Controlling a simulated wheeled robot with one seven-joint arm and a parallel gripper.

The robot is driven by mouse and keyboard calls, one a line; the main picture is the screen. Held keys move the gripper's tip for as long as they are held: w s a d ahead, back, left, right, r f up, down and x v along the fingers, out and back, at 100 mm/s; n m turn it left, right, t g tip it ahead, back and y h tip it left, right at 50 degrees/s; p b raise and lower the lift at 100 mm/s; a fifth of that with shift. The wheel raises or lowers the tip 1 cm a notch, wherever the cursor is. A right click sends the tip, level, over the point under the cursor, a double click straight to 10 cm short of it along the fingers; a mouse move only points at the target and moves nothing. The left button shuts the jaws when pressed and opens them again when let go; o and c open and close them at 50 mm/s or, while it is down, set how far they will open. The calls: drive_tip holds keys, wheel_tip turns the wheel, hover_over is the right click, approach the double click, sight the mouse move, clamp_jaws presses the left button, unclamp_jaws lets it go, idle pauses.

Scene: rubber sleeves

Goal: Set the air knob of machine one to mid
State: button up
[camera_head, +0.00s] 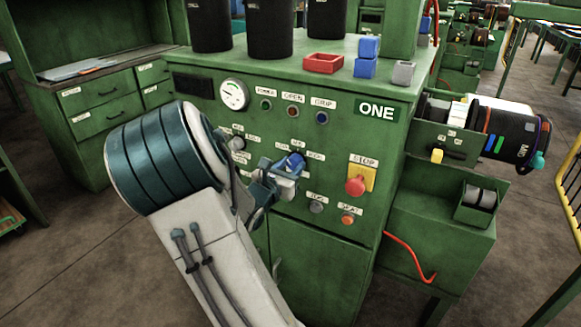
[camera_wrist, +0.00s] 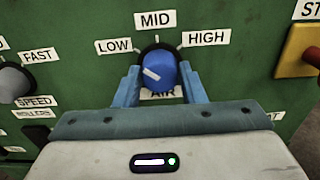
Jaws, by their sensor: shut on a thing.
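The air knob (camera_wrist: 160,72) is blue with a white pointer line, on the green front of machine one (camera_head: 325,215). Labels LOW (camera_wrist: 114,46), MID (camera_wrist: 155,20) and HIGH (camera_wrist: 206,38) stand around it, with AIR partly hidden below. The pointer line slants to the upper left, on the LOW side, not up at MID. My gripper (camera_wrist: 160,88) has one blue finger on each side of the knob and is shut on it. In the head view the knob (camera_head: 295,160) shows just above my gripper (camera_head: 284,174), partly covered by it.
A red stop button (camera_head: 356,186) on a yellow plate sits right of the knob. A grey speed knob (camera_wrist: 14,80) is at its left. Small buttons (camera_head: 316,207) lie below. A gauge (camera_head: 234,94) is higher up. A red hook (camera_head: 412,262) hangs at the machine's right side.

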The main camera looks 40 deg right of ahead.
drive_tip(key=shift+f+b, duration=0.1)
drive_tip(key=shift+b, duration=0.2)
drive_tip(key=m+b, duration=0.3)
drive_tip(key=shift+f, duration=0.2)
drive_tip(key=m+b, duration=0.3)
drive_tip(key=b, duration=0.2)
drive_tip(key=shift+b, duration=0.3)
drive_tip(key=m+b, duration=0.2)
drive_tip(key=b, duration=0.2)
drive_tip(key=shift+m, duration=0.4)
drive_tip(key=shift+r+m+b, duration=0.2)
drive_tip(key=shift+m+b, duration=0.2)
drive_tip(key=shift+b, duration=0.15)
drive_tip(key=shift+r, duration=0.1)
drive_tip(key=o, duration=1)
drive_tip(key=shift+a, duration=0.1)
